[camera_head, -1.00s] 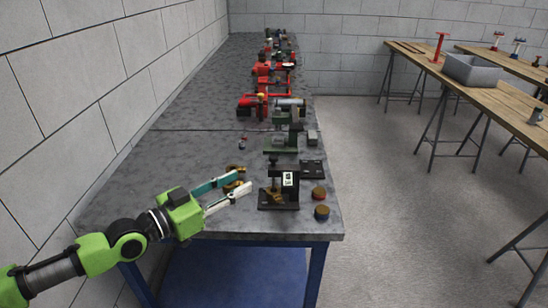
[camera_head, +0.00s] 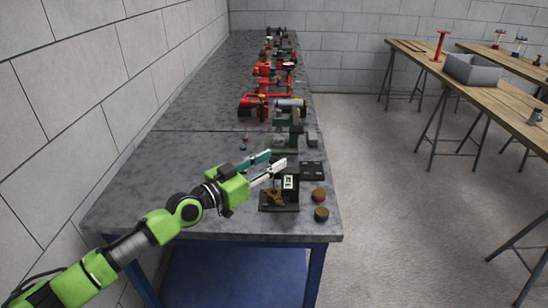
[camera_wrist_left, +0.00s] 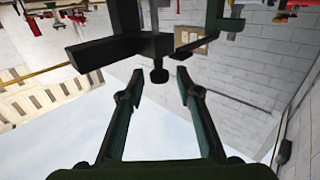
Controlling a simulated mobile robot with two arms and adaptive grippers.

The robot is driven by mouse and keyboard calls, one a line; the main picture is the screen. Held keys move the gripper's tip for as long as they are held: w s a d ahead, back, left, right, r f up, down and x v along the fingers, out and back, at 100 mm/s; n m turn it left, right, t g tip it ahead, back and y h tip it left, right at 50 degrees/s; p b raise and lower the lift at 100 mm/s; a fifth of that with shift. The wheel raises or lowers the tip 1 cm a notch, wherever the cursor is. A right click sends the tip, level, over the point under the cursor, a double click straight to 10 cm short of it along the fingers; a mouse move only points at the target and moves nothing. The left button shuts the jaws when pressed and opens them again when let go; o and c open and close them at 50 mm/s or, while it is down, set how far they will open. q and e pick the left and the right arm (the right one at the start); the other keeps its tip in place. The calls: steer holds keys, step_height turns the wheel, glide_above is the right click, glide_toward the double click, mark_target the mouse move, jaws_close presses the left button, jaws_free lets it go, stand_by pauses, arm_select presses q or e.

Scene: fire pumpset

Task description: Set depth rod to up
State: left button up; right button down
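A small black press-like device (camera_head: 291,196) with a white label stands near the front right of the grey workbench. My left gripper (camera_head: 277,162) is at the top of this device, its fingers pointing right and covering part of it. In the left wrist view, a dark upright rod with a knobbed end (camera_wrist_left: 159,75) shows between the tips of my left gripper (camera_wrist_left: 160,73). The fingers are apart. I cannot tell whether they touch the rod, or surely that it is the depth rod. My right gripper is not in view.

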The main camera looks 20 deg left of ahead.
arm_select(q)
steer(key=shift+x, duration=0.8)
jaws_close()
step_height(320, 180, up, 5)
steer(key=p, duration=0.3)
steer(key=shift+r, duration=0.1)
steer(key=shift+a, duration=0.1)
jaws_free()
steer(key=shift+s, duration=0.1)
